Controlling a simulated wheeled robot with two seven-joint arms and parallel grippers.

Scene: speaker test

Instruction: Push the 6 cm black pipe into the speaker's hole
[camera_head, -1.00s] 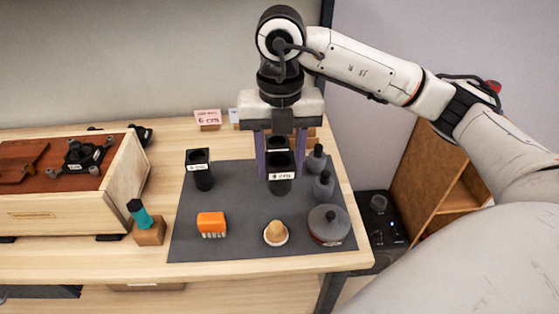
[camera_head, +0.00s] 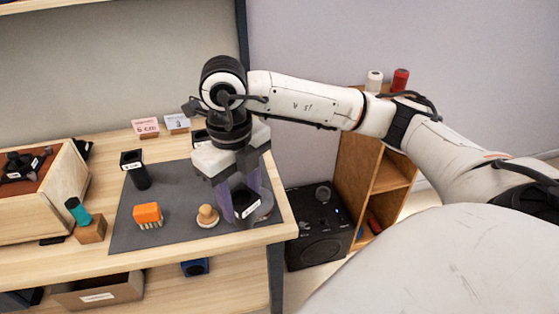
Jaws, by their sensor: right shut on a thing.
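My right gripper (camera_head: 240,196) points down over the right part of the grey mat, shut on a black pipe (camera_head: 243,201) with a white label. The label is too small to read surely. Another labelled black pipe (camera_head: 137,170) stands upright on the mat, left of the gripper. At the left edge, a pale wooden cabinet (camera_head: 40,210) has a red-brown top with a black fitting (camera_head: 20,166) on it; it is cut off. On the floor at the right is a black speaker-like box (camera_head: 318,235) with a round front. I cannot tell which has the hole. My left gripper is out of view.
On the mat (camera_head: 170,235) are an orange brush (camera_head: 147,214) and a wooden knob (camera_head: 207,215). A teal-handled tool (camera_head: 77,210) stands in a wood block (camera_head: 90,231). A pink "6 cm" card (camera_head: 145,127) stands behind. A wooden shelf (camera_head: 365,165) stands right. The gripper hides the mat's right side.

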